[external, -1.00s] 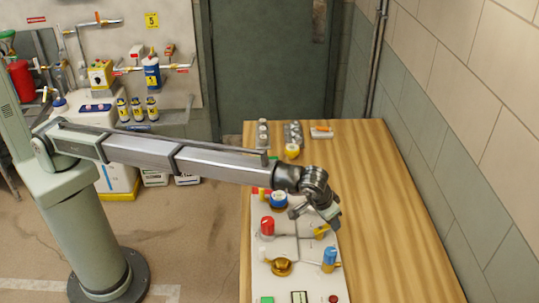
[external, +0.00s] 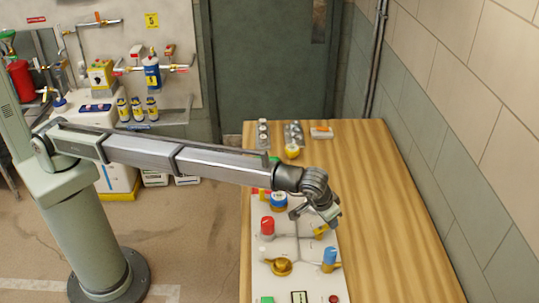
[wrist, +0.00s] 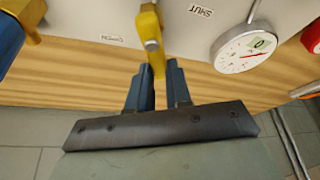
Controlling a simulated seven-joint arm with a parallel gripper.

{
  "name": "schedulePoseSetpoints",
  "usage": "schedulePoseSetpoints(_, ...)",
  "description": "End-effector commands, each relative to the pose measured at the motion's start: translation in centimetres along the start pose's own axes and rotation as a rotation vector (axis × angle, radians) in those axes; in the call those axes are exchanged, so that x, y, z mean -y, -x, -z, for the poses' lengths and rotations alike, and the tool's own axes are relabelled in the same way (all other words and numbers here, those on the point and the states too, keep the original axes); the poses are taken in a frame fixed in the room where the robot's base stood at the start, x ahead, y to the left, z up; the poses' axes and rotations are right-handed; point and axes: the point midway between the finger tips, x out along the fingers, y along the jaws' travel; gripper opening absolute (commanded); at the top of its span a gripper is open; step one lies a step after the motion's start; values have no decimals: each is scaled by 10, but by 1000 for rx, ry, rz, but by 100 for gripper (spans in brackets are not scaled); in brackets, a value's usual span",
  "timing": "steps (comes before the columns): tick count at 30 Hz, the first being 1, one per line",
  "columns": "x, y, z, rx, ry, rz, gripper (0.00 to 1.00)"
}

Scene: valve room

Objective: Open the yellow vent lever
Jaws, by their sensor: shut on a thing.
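The yellow vent lever (wrist: 153,40) runs down from the top middle of the wrist view, and its end sits between the two blue fingers of my gripper (wrist: 157,85). My gripper is shut on the lever's end. A label reading SHUT (wrist: 200,12) is on the white panel to the lever's right, and a second label (wrist: 112,39), upside down and probably OPEN, is to its left. In the external view the yellow lever (external: 320,231) shows small on the panel, partly hidden by my gripper (external: 329,217).
A round gauge (wrist: 245,46) is right of the lever in the wrist view. The wooden table (external: 390,220) is bare to the right.

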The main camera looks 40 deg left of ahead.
Motion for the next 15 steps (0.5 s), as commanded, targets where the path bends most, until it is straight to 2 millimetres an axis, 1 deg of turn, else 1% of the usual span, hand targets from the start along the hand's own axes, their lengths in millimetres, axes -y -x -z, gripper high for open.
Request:
schedulePoseSetpoints(8, -1, 0, 0, 0, -47, -20, 0)
schedulePoseSetpoints(15, -6, 1, -1, -1, -183, -76, 0)
